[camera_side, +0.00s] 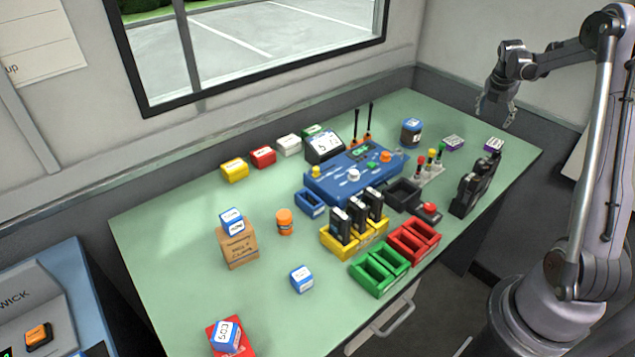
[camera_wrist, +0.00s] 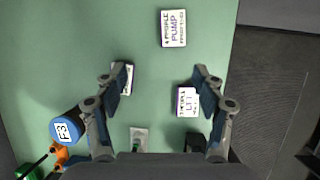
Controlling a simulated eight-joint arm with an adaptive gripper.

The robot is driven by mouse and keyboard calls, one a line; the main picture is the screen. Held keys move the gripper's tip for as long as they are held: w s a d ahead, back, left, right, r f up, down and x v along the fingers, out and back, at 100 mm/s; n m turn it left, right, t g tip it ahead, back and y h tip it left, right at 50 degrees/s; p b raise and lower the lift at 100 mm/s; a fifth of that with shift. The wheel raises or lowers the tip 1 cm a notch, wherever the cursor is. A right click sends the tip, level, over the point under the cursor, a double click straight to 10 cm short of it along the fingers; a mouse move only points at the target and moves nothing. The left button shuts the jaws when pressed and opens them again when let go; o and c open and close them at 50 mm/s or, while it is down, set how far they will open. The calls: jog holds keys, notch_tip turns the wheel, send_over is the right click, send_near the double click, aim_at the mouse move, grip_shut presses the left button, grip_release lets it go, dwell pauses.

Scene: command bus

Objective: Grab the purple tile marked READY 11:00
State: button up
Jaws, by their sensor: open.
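My gripper (camera_side: 497,110) is open and empty above the far right end of the green table. In the wrist view its fingers (camera_wrist: 164,78) are spread apart. A white-topped tile with purple edges and small lettering (camera_wrist: 187,101) lies beside the right finger. Another, its print seeming to read PUMP (camera_wrist: 173,28), lies further up the picture. A third tile (camera_wrist: 124,78) is partly hidden by the left finger. The side view shows two purple tiles, one left (camera_side: 453,143) and one right (camera_side: 494,144). I cannot read READY 11:00 on any of them.
A blue-lidded jar (camera_side: 411,132) stands left of the tiles and also shows in the wrist view (camera_wrist: 65,130). Black handsets (camera_side: 473,188) stand in front of the tiles. A lever block (camera_side: 431,168) and a blue console (camera_side: 350,175) are further left. The table's right corner is bare.

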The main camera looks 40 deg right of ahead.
jog(key=s+d+f+n, duration=0.1)
jog(key=d+f, duration=0.1)
send_near(495, 143)
jog(key=x, duration=0.2)
jog(key=shift+w+d+f, duration=0.1)
jog(key=shift+w+f, duration=0.1)
jog(key=shift+w, duration=0.1)
jog(key=shift+s+x, duration=0.2)
jog(key=shift+x, duration=3)
jog(key=c, duration=1.4)
